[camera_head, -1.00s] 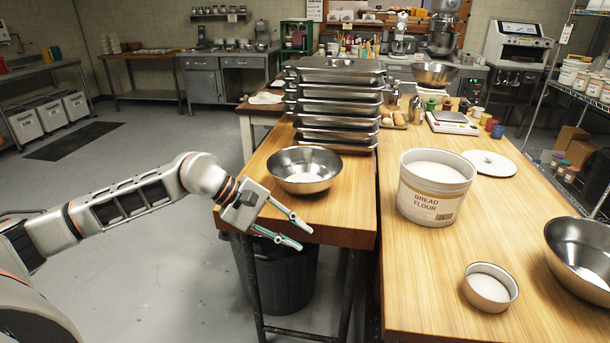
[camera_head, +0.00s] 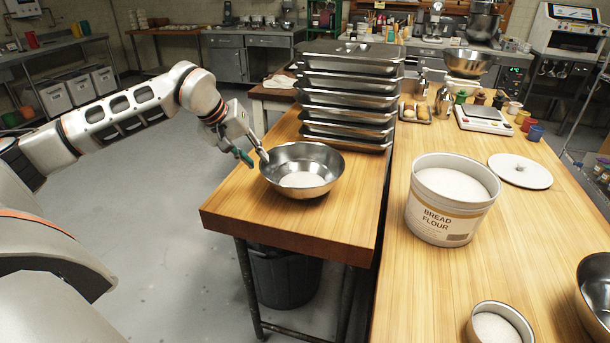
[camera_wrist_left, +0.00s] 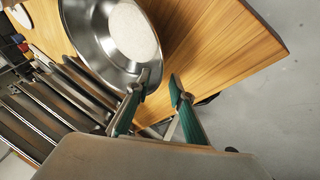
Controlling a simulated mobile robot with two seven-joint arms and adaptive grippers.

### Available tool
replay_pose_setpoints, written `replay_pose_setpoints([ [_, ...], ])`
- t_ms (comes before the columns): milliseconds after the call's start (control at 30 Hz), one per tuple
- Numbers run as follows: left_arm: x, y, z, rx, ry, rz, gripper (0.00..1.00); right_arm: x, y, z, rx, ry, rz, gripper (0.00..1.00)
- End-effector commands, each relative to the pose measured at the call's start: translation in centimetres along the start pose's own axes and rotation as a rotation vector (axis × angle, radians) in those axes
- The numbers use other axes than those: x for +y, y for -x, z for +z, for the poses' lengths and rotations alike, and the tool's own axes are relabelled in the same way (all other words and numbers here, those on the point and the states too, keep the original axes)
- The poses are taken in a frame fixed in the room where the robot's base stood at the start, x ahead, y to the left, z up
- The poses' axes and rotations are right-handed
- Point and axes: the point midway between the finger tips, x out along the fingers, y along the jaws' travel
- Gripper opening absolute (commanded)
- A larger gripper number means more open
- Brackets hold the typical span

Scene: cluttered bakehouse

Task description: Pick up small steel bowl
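A steel bowl (camera_head: 302,163) with white powder in its bottom stands upright on the left wooden table. It also shows in the left wrist view (camera_wrist_left: 98,42). My left gripper (camera_head: 253,157) is at the bowl's left rim in the head view, with its fingers spread apart. In the left wrist view the open gripper (camera_wrist_left: 160,84) has one fingertip overlapping the bowl's rim and the other outside it, over the table. I cannot tell whether the fingers touch the bowl. A smaller steel container (camera_head: 498,324) with white contents stands at the front of the right table. My right gripper is not in view.
A stack of steel trays (camera_head: 349,95) stands just behind the bowl. A bread flour tub (camera_head: 440,218) and a white lid (camera_head: 519,171) are on the right table (camera_head: 430,300). Another steel bowl (camera_head: 597,290) is at the right edge. The left table's front (camera_head: 290,222) is clear.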

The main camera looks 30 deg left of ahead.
Motion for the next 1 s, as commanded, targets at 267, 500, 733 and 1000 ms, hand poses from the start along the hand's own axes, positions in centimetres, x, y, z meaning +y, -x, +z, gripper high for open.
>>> replay_pose_setpoints([
  [267, 0.2, -2.6, -0.1, -0.002, 0.000, 0.001, 0.22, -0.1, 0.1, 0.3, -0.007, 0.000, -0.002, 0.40],
  [500, 0.2, -5.6, -0.1, -0.002, 0.001, 0.000, 0.22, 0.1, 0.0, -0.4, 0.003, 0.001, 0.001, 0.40],
  [733, 0.2, -5.7, -0.2, -0.001, 0.001, 0.000, 0.17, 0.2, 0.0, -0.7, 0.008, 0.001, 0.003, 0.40],
  [1000, 0.3, -5.5, -0.3, 0.002, 0.001, 0.003, 0.00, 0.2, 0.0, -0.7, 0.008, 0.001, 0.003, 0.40],
])
